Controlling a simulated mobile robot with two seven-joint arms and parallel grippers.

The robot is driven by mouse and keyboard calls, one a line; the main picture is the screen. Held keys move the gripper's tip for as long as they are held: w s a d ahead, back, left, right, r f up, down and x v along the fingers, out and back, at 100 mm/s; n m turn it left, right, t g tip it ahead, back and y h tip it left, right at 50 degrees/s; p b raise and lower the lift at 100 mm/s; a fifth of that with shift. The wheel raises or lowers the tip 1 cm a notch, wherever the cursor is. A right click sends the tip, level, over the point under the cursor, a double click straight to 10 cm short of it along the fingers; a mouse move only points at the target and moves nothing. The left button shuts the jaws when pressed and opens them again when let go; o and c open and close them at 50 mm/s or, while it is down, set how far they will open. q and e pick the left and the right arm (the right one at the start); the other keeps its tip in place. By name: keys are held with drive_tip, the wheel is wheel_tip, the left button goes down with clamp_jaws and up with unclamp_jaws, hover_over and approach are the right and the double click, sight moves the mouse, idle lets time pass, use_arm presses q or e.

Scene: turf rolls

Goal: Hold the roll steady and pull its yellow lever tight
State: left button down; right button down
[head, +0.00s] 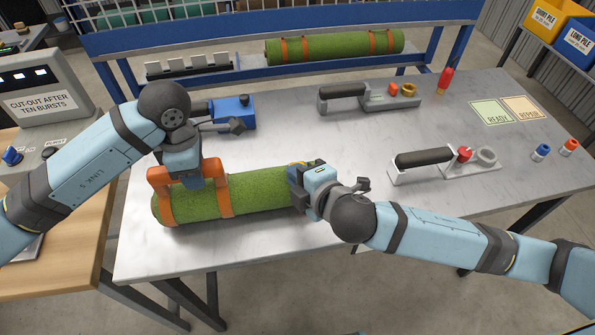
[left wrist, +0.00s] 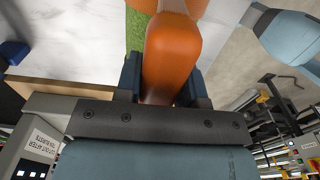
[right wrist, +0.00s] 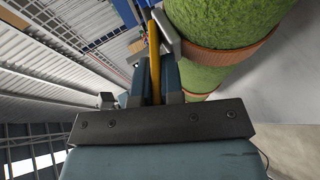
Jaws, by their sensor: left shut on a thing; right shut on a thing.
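The green turf roll (head: 260,187) lies on the metal table with orange straps around it and an orange handle (head: 158,178) at its left end. My left gripper (head: 187,177) is shut on the orange handle, which fills the jaws in the left wrist view (left wrist: 170,65). My right gripper (head: 303,185) is at the roll's right end, shut on the yellow lever (right wrist: 154,60), which stands between its fingers in the right wrist view. A metal buckle piece (right wrist: 168,32) sits beside the lever, by the roll. In the head view my right gripper hides most of the lever.
A second strapped roll (head: 335,47) lies at the back. A blue clamp device (head: 232,112), two black-handled tools (head: 345,90) (head: 425,157), a red bottle (head: 445,80) and small coloured caps (head: 541,152) stand on the table. The table's front right is clear.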

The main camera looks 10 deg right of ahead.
drive_tip(key=shift+f, duration=0.1)
drive_tip(key=c, duration=1.2)
unclamp_jaws()
drive_tip(key=shift+c, duration=0.2)
